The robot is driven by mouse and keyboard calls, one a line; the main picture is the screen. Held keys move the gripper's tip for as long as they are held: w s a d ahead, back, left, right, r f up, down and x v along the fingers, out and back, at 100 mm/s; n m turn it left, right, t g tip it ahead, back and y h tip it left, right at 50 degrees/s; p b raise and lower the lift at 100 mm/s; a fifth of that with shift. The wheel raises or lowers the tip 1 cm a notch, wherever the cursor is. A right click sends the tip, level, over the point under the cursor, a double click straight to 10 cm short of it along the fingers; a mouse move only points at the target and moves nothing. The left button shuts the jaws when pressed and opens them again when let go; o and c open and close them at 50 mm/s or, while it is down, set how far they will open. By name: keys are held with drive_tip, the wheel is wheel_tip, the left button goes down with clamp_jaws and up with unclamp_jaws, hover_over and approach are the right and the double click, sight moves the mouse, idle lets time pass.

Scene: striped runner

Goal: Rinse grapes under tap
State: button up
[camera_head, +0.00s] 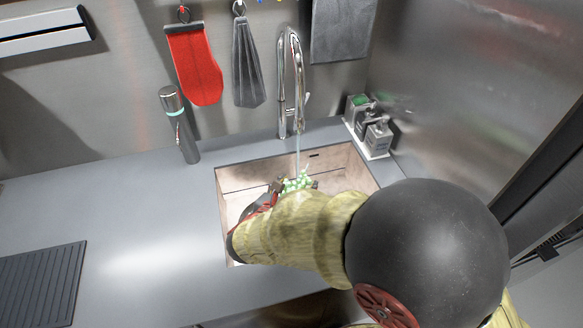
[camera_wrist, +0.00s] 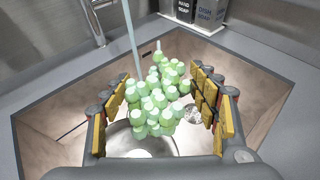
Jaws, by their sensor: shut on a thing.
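A bunch of pale green grapes (camera_head: 297,182) hangs between the fingers of my gripper (camera_head: 295,186), over the sink (camera_head: 345,172). In the wrist view the grapes (camera_wrist: 152,103) sit between the yellow finger pads of my gripper (camera_wrist: 166,98), which is shut on them; the exact contact is hard to see. The chrome tap (camera_head: 291,85) stands behind the sink. Its water stream (camera_head: 297,153) falls to the bunch. In the wrist view the stream (camera_wrist: 131,42) comes down at the upper left edge of the grapes. My arm hides the sink's front right part.
Soap dispensers (camera_head: 375,132) stand on a tray right of the tap. A steel flask-like cylinder (camera_head: 180,125) stands left of the sink. A red mitt (camera_head: 194,65) and grey cloths hang on the wall. A ribbed dark mat (camera_head: 40,285) lies front left. The left counter is mostly clear.

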drive_tip(key=shift+r, duration=0.1)
drive_tip(key=shift+s+r+p, duration=0.75)
drive_tip(key=shift+p, duration=0.05)
drive_tip(key=s+r+p, duration=0.2)
drive_tip(key=shift+s+d+r, duration=0.1)
drive_tip(key=shift+s+d, duration=0.1)
drive_tip(key=shift+s, duration=0.2)
drive_tip(key=shift+s+r+p, duration=0.1)
drive_tip(key=shift+s+p, duration=0.25)
drive_tip(key=shift+p, duration=0.05)
